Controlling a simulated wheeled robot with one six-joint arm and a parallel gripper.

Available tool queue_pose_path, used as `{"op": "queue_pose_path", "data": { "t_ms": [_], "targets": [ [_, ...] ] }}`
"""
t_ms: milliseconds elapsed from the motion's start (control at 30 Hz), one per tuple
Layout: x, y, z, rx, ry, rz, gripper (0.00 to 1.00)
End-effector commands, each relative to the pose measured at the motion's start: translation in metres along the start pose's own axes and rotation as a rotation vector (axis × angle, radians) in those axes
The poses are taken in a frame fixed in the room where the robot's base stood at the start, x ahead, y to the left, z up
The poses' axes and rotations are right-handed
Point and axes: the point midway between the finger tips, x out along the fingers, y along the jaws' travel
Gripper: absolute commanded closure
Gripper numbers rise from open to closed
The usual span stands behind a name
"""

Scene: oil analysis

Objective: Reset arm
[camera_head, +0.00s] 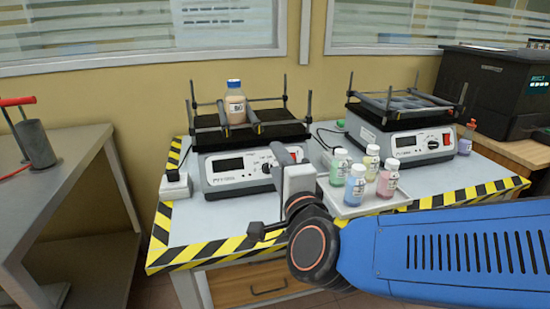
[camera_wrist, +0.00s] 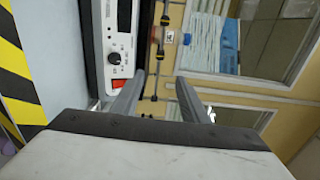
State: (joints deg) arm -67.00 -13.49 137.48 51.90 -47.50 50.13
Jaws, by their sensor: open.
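My gripper (camera_head: 283,153) is in front of the right side of the left shaker in the head view, above the table. In the wrist view its two fingers are spread apart with nothing between them (camera_wrist: 158,84). My blue arm reaches in from the lower right and hides part of the table's front. The left shaker (camera_head: 238,180) carries a bottle (camera_head: 234,104) with a blue cap and tan contents, standing upright between its bars. The wrist view is turned sideways and shows the shaker's control panel (camera_wrist: 117,45) to the left of the fingers.
A tray (camera_head: 346,207) with several small capped bottles stands just right of my gripper. A second shaker (camera_head: 400,140) and a black machine (camera_head: 490,90) are farther right. A grey side table (camera_head: 60,150) stands at left. The striped table's left front is clear.

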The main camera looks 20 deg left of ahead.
Motion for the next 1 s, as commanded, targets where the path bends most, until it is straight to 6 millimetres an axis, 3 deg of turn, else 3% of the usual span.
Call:
{"op": "queue_pose_path", "data": {
  "t_ms": [467,733,1000],
  "targets": [
    [0.0,0.0,-0.008,-0.021,-0.005,0.011,0.59],
    [-0.002,0.006,-0.056,-0.203,-0.065,0.097,0.59],
    [-0.025,0.027,-0.113,-0.435,-0.135,0.228,0.59]
  ]
}}
